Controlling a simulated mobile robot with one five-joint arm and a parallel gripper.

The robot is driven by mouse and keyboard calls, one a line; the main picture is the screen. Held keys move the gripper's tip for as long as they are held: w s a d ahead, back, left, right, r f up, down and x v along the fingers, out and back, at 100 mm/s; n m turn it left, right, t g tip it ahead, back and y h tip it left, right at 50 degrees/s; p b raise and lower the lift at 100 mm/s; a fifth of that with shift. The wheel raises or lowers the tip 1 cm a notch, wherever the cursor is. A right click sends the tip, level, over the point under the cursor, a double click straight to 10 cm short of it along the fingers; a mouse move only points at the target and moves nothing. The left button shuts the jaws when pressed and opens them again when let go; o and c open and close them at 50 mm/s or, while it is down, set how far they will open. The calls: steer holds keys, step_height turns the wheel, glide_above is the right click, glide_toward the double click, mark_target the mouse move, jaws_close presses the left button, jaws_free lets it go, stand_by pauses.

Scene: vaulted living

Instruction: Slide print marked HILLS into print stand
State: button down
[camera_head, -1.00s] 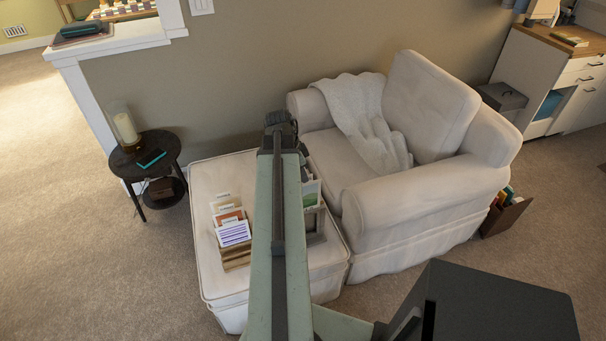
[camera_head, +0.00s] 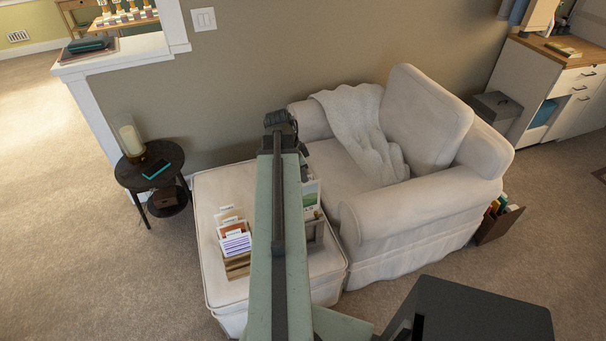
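Several prints (camera_head: 234,238) stand upright in a row in a wooden holder (camera_head: 237,266) on the white ottoman, left of my arm. Their labels are too small to read. To the right of my arm, a print with a green picture (camera_head: 310,195) stands upright near a grey-brown stand (camera_head: 315,234); my arm hides part of both. I cannot tell whether that print is held, or which one is marked HILLS. My gripper lies beyond or behind the arm's far end, and its fingers are hidden.
The white ottoman (camera_head: 211,200) touches or nearly touches a white armchair (camera_head: 400,214) with a throw (camera_head: 362,128). A dark round side table (camera_head: 133,176) with a candle (camera_head: 130,136) stands at left. Carpet is clear at lower left. A box of books (camera_head: 500,222) sits right of the armchair.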

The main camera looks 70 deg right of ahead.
steer(key=shift+r+p, duration=2.55)
steer(key=shift+r, duration=0.35)
steer(key=shift+f, duration=0.1)
